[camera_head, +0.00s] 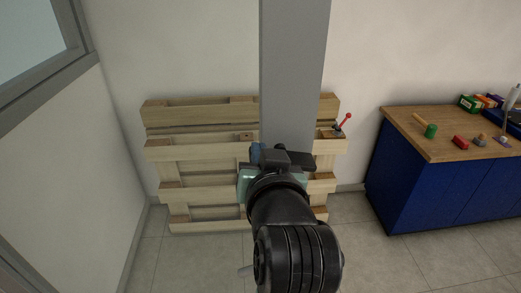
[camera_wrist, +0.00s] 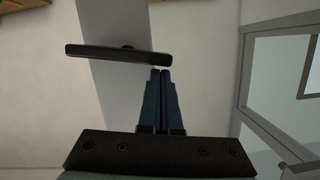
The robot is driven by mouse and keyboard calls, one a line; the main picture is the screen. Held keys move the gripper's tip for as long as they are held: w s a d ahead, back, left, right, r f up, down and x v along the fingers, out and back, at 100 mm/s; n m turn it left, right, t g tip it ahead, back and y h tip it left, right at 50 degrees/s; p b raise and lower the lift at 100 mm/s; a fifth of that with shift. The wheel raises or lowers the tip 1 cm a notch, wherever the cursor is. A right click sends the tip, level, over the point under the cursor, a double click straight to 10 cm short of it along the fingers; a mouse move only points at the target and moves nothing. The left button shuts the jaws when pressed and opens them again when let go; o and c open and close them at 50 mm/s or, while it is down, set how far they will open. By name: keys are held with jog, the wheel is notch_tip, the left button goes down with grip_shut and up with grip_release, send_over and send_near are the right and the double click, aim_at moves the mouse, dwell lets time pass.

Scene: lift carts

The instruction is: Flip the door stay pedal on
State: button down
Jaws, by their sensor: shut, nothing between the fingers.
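A dark bar-shaped lever (camera_wrist: 115,50) sticks out from a tall grey panel (camera_head: 292,70). It may be the door stay pedal; I cannot tell for sure. In the head view the lever (camera_head: 296,159) shows just beyond my wrist. My gripper (camera_wrist: 161,71) has blue fingers pressed together and empty. In the wrist view its tips are close to the right end of the lever; I cannot tell whether they touch. In the head view my gripper (camera_head: 256,153) is left of the lever, partly hidden by my wrist.
A wooden pallet (camera_head: 200,152) leans against the wall behind the panel. A red-tipped lever (camera_head: 345,122) stands at its right. A blue cabinet (camera_head: 395,185) with a wooden top and small items is at the right. A grey-framed window (camera_head: 45,60) is at upper left. Floor is clear around.

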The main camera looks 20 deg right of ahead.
jog(key=f+n+h, duration=0.1)
jog(key=n, duration=0.1)
jog(key=a+f+n, duration=0.1)
jog(key=n, duration=0.1)
jog(key=shift+w+f+g+h, duration=0.1)
jog(key=shift+w+g+h, duration=0.05)
jog(key=shift+g+h, duration=0.2)
notch_tip(320, 180, up, 5)
jog(key=p, duration=0.5)
jog(key=f+p+v, duration=0.1)
jog(key=p+v, duration=0.3)
jog(key=v, duration=0.5)
jog(key=shift+s+a+p, duration=0.25)
jog(key=shift+a+p, duration=0.15)
jog(key=shift+a, duration=0.1)
jog(key=shift+s, duration=0.15)
